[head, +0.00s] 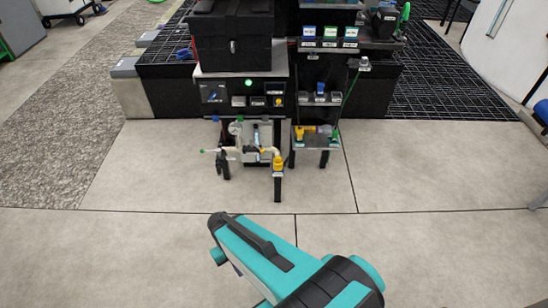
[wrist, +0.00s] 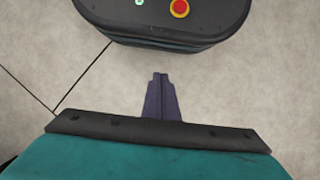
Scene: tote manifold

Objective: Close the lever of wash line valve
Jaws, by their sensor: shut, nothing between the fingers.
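A small pipe manifold (head: 245,149) stands under the front of the black equipment stand in the head view. It has a pale pipe, a round gauge (head: 235,128) and a yellow fitting (head: 278,163) at its right end. A thin rod with a green tip (head: 203,151) sticks out at its left. The wash line valve and its lever are too small to single out, and I cannot tell the lever's position. My gripper (wrist: 160,76) shows in the wrist view, shut and empty above bare floor, far from the manifold.
A black box (head: 231,40) sits on the stand above the manifold. A low shelf with yellow parts (head: 305,133) stands right of it, with a thin green upright rod (head: 353,84). Black floor grating (head: 450,85) lies behind. The floor in front is clear.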

